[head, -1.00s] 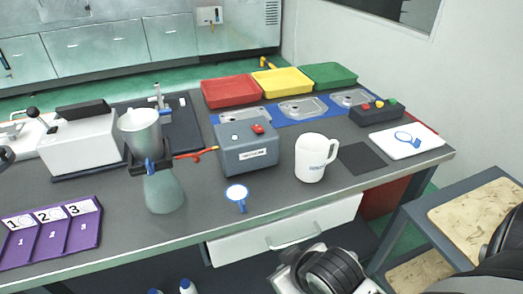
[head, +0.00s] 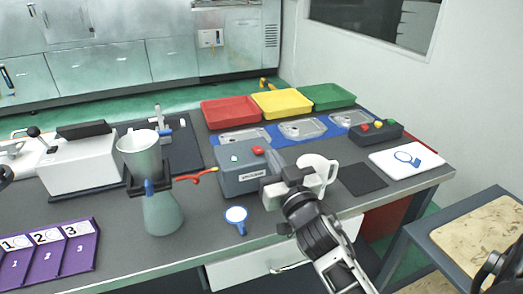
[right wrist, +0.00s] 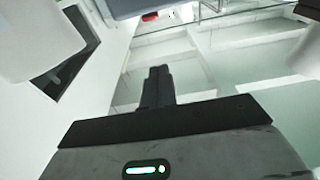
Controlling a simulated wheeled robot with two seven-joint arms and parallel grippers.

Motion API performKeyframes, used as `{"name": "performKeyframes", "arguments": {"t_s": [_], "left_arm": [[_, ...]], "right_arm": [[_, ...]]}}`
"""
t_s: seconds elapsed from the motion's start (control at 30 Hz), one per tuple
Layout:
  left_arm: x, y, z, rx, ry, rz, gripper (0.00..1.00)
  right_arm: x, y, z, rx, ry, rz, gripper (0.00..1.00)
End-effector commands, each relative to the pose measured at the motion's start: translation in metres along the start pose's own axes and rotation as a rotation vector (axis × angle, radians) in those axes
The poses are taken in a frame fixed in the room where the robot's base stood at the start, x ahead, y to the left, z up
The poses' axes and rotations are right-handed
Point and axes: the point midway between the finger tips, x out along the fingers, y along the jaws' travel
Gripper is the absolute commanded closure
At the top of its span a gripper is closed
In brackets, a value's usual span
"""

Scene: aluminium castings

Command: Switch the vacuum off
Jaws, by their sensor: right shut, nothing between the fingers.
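The grey vacuum box (head: 236,182) stands mid-table with a label on its front. A red switch (head: 258,151) and a small pale round part (head: 234,158) are on its top. My right gripper (head: 270,167) is shut and empty at the box's right front side, close to it in the head view. I cannot tell whether it touches the box. In the right wrist view its closed fingers (right wrist: 158,86) point away from the camera. The gripper hides the box's right front corner. I do not see my left gripper.
A white mug (head: 318,168) stands right behind my right gripper, partly hidden by it. Left of the box is a flask with a funnel (head: 140,155) and an orange-red tube (head: 196,177). Red, yellow and green trays are behind.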

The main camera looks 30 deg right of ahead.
Motion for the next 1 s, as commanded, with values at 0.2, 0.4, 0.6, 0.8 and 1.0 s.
{"name": "performKeyframes", "arguments": {"t_s": [0.2,0.4,0.6,0.8,1.0], "left_arm": [[-0.004,-0.001,-0.007,0.003,0.000,-0.003,0.64],[-0.004,-0.004,-0.009,0.006,0.001,-0.009,0.64],[0.001,-0.005,-0.002,0.005,0.000,-0.011,0.64],[0.001,-0.004,-0.003,0.003,-0.002,-0.010,0.64],[-0.002,-0.003,-0.006,0.001,0.004,-0.008,0.64]], "right_arm": [[0.043,0.000,-0.004,-0.003,0.001,0.000,1.00],[0.085,0.000,-0.002,-0.002,-0.001,0.001,1.00],[0.081,0.000,0.027,0.002,-0.006,0.001,1.00],[0.077,0.000,0.038,0.000,-0.004,0.001,1.00],[0.076,0.000,0.038,-0.001,-0.003,0.000,1.00]]}}
